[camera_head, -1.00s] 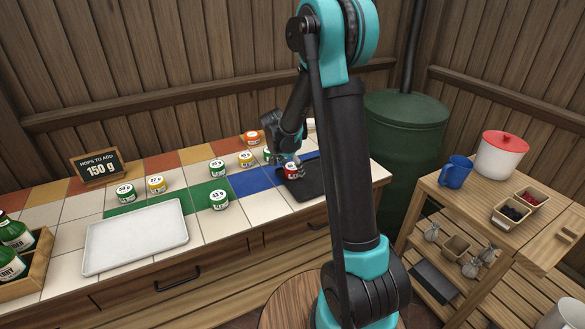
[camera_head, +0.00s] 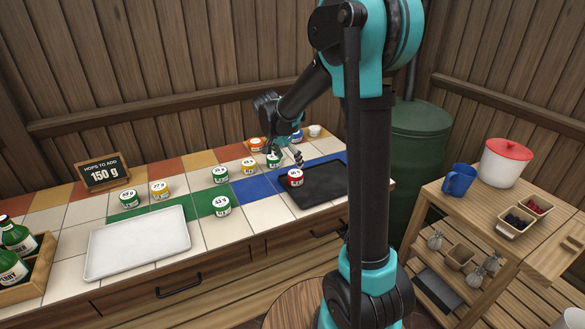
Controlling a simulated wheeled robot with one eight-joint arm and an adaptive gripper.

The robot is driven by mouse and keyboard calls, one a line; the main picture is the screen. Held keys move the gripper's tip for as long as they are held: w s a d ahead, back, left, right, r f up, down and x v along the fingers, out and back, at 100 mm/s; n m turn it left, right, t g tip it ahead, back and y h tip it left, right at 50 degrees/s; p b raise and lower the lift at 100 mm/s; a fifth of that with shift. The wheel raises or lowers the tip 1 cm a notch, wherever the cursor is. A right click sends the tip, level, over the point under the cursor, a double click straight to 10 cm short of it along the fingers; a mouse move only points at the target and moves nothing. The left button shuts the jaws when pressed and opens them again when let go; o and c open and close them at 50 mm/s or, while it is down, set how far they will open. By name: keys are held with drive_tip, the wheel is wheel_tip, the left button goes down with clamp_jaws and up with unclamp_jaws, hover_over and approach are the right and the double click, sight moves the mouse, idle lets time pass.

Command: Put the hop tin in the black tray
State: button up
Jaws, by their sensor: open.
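The black tray (camera_head: 322,183) lies on the right part of the tiled counter. A red-sided hop tin (camera_head: 295,178) with a white top stands upright in its left end. My gripper (camera_head: 286,157) is open and empty, up and behind the red tin and apart from it. A green tin (camera_head: 274,160) stands just behind the tray, close to my fingers in the picture. Other hop tins stand left of the tray: green (camera_head: 221,205), green (camera_head: 220,174), yellow (camera_head: 249,167), orange (camera_head: 257,145), green (camera_head: 130,198) and yellow (camera_head: 160,190).
A white tray (camera_head: 138,243) lies empty at the counter's front left. A sign (camera_head: 103,172) reads "HOPS TO ADD 150 g". A crate of green bottles (camera_head: 17,236) stands at far left. A blue tin (camera_head: 297,136) and white cup (camera_head: 315,131) stand at the back right.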

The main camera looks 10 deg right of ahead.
drive_tip(key=s+d+f+n+y, duration=0.1)
drive_tip(key=s+d+f+n, duration=0.1)
drive_tip(key=s, duration=0.7)
drive_tip(key=s+d+f+n+t+y, duration=0.1)
drive_tip(key=s+n, duration=0.3)
drive_tip(key=s, duration=0.5)
drive_tip(key=s+d+f+n+y, duration=0.1)
drive_tip(key=s+d+f+n, duration=0.2)
drive_tip(key=s, duration=0.7)
drive_tip(key=shift+d+f+n, duration=0.3)
drive_tip(key=shift+d+n, duration=0.1)
